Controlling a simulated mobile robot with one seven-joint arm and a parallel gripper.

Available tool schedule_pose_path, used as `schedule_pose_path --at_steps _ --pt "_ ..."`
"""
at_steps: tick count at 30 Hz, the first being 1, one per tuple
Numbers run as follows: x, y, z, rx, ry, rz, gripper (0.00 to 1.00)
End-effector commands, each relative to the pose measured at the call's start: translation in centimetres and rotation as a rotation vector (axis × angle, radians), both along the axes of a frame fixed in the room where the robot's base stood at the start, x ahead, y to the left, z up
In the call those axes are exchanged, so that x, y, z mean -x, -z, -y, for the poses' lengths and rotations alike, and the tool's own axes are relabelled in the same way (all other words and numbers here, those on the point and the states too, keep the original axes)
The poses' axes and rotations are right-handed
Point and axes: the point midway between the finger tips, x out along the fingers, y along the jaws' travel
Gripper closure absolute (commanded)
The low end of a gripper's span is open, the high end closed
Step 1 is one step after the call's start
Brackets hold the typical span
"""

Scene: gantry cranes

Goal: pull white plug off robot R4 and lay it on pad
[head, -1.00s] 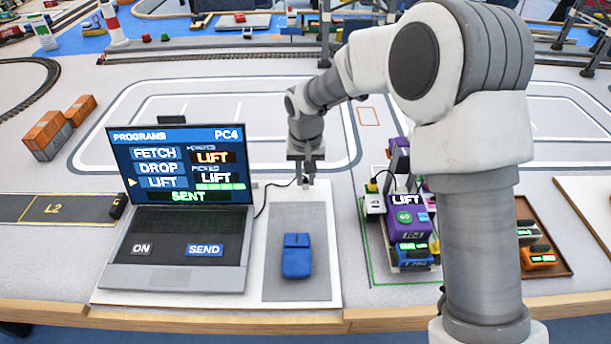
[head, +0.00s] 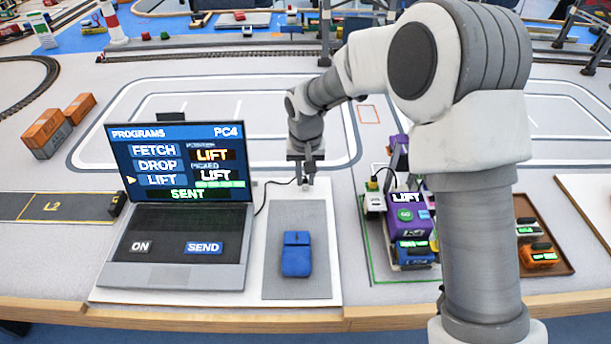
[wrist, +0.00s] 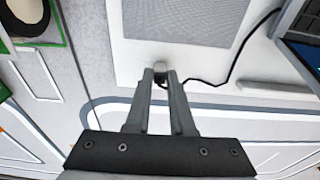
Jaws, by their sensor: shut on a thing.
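My gripper (head: 306,182) is low over the far end of a white board, just beyond the grey mouse pad (head: 299,212). Its fingers also show in the wrist view (wrist: 160,76), shut on a small whitish plug (wrist: 160,67). A black cable runs from there toward the laptop. Whether the plug touches the board is unclear. The purple robot (head: 408,222) with a LIFT screen, apparently R4, stands to the right of the gripper, inside a green outline. My gripper is apart from it.
A blue mouse (head: 296,262) lies on the mouse pad. An open laptop (head: 178,210) marked PC4 stands left, showing SENT. A white block with a yellow plug (head: 373,187) is beside the purple robot. A brown tray (head: 550,228) is farther right.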

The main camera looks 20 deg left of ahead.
Motion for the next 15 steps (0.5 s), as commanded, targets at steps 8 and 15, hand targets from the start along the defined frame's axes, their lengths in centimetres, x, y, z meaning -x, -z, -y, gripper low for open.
schedule_pose_path --at_steps 8,15 --pt "0.00 0.39 0.00 0.000 0.000 0.000 1.00" --pt "0.01 0.33 0.00 0.000 0.000 0.000 0.44"
